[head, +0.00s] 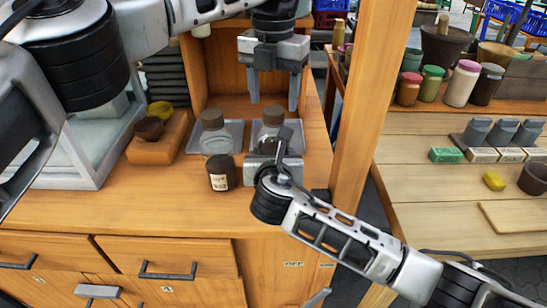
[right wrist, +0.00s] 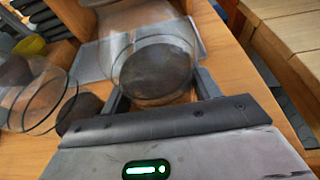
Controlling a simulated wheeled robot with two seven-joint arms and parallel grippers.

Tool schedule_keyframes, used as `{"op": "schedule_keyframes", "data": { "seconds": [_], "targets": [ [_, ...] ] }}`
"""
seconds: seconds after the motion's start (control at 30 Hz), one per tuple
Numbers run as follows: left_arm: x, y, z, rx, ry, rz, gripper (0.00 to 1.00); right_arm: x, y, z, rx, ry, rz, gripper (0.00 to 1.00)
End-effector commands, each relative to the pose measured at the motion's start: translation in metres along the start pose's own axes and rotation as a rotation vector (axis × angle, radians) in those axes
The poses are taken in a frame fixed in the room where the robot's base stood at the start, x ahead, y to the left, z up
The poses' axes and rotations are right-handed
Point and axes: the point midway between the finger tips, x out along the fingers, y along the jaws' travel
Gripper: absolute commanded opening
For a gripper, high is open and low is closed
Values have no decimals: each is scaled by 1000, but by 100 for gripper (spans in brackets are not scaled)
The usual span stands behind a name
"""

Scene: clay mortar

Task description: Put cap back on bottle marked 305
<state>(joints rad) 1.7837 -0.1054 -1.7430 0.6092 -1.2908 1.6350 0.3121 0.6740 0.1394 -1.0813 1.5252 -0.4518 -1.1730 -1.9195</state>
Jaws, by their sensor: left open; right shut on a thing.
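A clear bottle with a brown-grey top (head: 272,114) stands at the cabinet's right side. My right gripper (head: 274,146) is shut on it low down; in the right wrist view its clear glass (right wrist: 140,22) rises between the two fingers (right wrist: 160,95). My left gripper (head: 273,98) points down, open and empty, just above that bottle's top. A second clear bottle (head: 215,144) with a similar top (head: 212,119) stands to the left; its glass also shows in the right wrist view (right wrist: 35,98). A dark, short container (head: 221,173) with a pale label stands in front.
Grey trays (head: 238,130) lie by the bottles. A wooden block (head: 160,145) with a brown bowl (head: 149,128) and a yellow bowl (head: 160,109) is at left. A wooden post (head: 362,90) stands close on the right. The cabinet top at front left is clear.

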Motion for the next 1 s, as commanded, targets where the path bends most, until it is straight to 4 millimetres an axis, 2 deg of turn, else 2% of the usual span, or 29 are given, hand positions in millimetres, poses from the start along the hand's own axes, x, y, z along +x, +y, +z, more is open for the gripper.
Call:
{"op": "schedule_keyframes", "data": {
  "seconds": [0.03,0.2,0.57,0.6,0.73,0.77,1.0],
  "targets": [
    [8,0,0,0,3,0,59,0,0,0,-1,0,0,0],
    [25,0,0,-1,1,0,59,0,0,0,-1,0,0,0],
    [29,0,0,-1,-1,0,59,0,0,0,-1,0,0,0],
    [29,0,0,-1,-1,0,54,0,0,0,-1,0,0,0],
    [29,0,0,-1,0,0,17,0,0,0,-1,0,0,0],
    [29,0,0,-1,0,0,13,0,0,0,-1,0,0,0],
    [29,0,0,5,0,0,12,0,0,0,-1,0,0,0]
  ]
}}
